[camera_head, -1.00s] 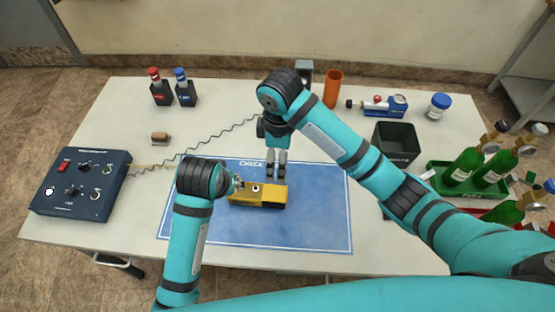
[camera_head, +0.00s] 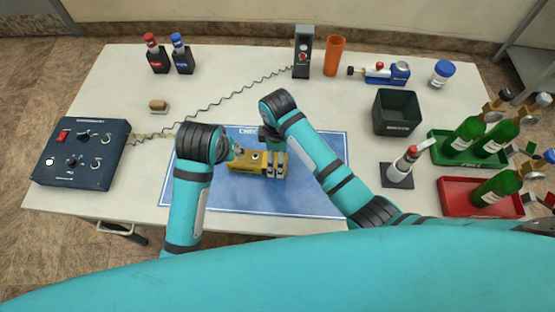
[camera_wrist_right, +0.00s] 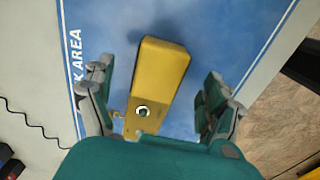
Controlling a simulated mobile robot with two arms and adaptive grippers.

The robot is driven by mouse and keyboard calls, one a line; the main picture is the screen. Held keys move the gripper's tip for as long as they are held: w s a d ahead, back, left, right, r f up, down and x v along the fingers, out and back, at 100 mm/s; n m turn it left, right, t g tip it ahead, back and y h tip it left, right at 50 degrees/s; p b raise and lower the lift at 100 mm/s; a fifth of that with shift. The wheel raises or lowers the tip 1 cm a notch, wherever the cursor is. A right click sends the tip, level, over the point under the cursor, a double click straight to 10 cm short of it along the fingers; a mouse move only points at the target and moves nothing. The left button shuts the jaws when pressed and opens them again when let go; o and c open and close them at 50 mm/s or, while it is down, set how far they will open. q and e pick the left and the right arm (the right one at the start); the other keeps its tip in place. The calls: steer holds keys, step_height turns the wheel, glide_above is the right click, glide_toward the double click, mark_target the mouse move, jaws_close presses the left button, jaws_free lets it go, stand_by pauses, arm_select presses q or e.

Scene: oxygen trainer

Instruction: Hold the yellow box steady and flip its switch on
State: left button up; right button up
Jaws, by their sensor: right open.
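The yellow box (camera_head: 244,168) lies on the blue mat (camera_head: 300,202) in the middle of the table. In the right wrist view the box (camera_wrist_right: 163,68) shows a dark round part with a light ring, perhaps the switch (camera_wrist_right: 143,111), on its near end. My right gripper (camera_head: 275,166) is open over the right part of the box. In the right wrist view its fingers (camera_wrist_right: 156,80) are spread wide on both sides of the box, apart from it. My left gripper (camera_head: 238,151) is at the box's left end, mostly hidden by its own wrist; its jaws are unclear.
A dark blue control panel (camera_head: 82,139) stands at the left, with a coiled cable (camera_head: 215,104) running to a grey device (camera_head: 303,52). A black bin (camera_head: 397,113), a green tray (camera_head: 440,146) and a red tray (camera_head: 455,203) with bottles stand at the right. The mat's front is clear.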

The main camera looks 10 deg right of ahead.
steer(key=shift+f, duration=1.9)
steer(key=shift+c, duration=0.4)
